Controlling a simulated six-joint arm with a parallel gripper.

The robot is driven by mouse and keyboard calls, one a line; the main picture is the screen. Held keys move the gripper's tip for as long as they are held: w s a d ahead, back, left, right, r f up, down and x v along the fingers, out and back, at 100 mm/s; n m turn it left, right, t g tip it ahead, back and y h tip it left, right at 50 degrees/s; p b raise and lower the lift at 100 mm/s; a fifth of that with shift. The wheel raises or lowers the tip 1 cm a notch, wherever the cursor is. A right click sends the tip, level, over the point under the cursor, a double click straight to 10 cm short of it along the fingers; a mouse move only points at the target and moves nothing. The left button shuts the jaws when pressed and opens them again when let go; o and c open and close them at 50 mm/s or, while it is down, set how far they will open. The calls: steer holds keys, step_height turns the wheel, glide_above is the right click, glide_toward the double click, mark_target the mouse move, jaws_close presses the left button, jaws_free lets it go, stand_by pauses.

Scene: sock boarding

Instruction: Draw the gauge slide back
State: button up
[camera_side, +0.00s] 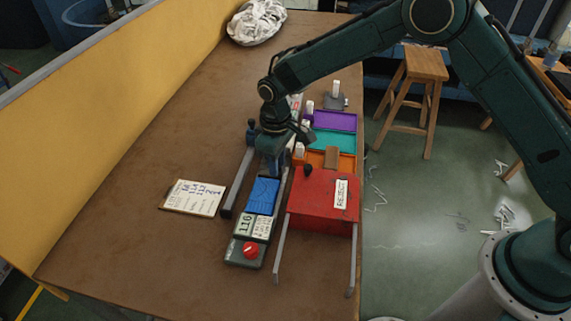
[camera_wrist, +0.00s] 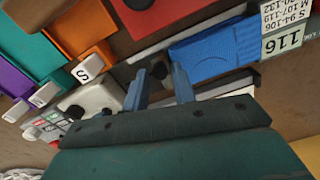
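My gripper (camera_side: 274,170) hangs over the far end of the long measuring gauge, just beyond the blue sock (camera_side: 263,195). In the wrist view its two blue-grey fingers (camera_wrist: 160,88) stand apart with a clear gap. A small dark knob (camera_wrist: 157,70), which looks like part of the gauge slide, shows between and beyond the fingertips; I cannot tell whether they touch it. The blue ribbed sock (camera_wrist: 205,52) lies flat along the gauge, to the right of the fingers. The display (camera_side: 245,224) reads 116. In the side view the gripper hides the slide.
A red reject box (camera_side: 318,207) stands close on the right. Orange (camera_side: 318,158), teal (camera_side: 334,140) and purple (camera_side: 335,120) trays lie behind it. A red button (camera_side: 250,250) is at the near end.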

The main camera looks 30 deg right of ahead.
jaws_close()
steer(key=shift+w+d, duration=1.75)
steer(key=shift+w, duration=0.15)
steer(key=shift+o, duration=2)
jaws_free()
steer(key=shift+s, duration=0.1)
steer(key=shift+r, duration=0.15)
step_height(320, 180, up, 14)
steer(key=shift+f, duration=0.2)
